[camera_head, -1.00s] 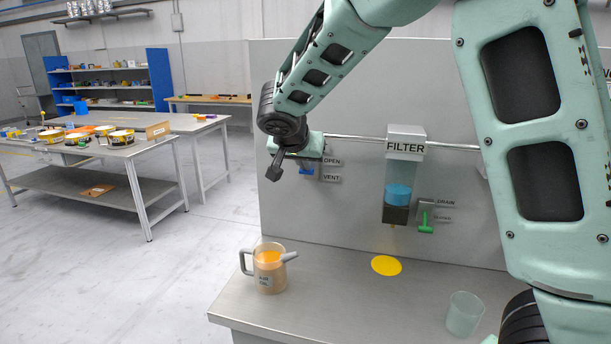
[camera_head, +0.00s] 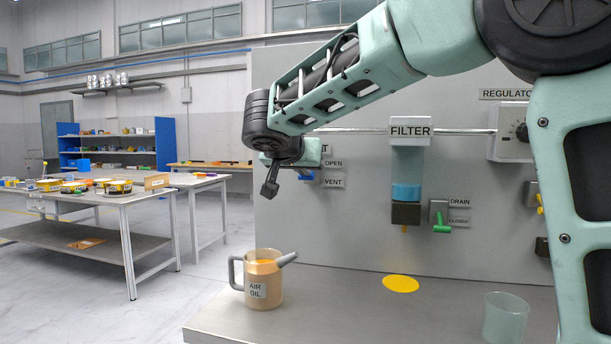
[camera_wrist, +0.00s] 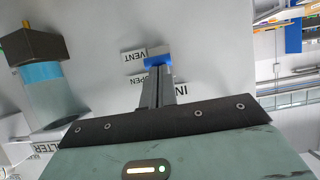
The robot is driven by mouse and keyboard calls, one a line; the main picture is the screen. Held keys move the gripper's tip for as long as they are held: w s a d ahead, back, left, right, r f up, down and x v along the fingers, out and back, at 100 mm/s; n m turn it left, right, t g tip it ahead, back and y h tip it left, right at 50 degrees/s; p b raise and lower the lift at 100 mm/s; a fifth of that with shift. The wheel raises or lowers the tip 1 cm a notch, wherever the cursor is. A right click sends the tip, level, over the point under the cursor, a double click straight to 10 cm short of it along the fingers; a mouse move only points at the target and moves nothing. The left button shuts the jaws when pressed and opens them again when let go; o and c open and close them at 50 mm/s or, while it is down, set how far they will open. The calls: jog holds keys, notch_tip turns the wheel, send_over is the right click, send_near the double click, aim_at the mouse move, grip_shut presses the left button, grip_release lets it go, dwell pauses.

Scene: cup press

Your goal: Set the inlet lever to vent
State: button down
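The inlet lever is blue (camera_wrist: 158,62) and sits by a small grey block on the upright panel. The VENT label (camera_wrist: 133,55) and the OPEN label (camera_wrist: 135,82) are beside it in the wrist view. In the head view the lever (camera_head: 306,177) shows only in part behind my wrist, level with a spot between OPEN (camera_head: 333,163) and VENT (camera_head: 333,182), nearer VENT. My gripper (camera_wrist: 158,72) has its fingers together, with their tips at the lever. The lever is wider than the fingers and shows beyond them. Contact cannot be told for sure.
The filter (camera_head: 408,185) with its green drain lever (camera_head: 440,222) is on the panel to the right. An oil jug (camera_head: 264,280), a yellow disc (camera_head: 401,284) and a clear cup (camera_head: 505,318) are on the bench (camera_head: 340,310). A cluttered table (camera_head: 85,200) stands at the left.

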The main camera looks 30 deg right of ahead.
notch_tip(320, 180, down, 3)
jog(key=t+h+b, duration=0.2)
jog(key=b, duration=1.2)
jog(key=shift+f+b, duration=0.15)
jog(key=shift+b, duration=0.15)
jog(key=shift+t+h+b, duration=0.3)
jog(key=shift+b, duration=0.55)
jog(key=shift+b, duration=0.7)
jog(key=shift+r, duration=0.2)
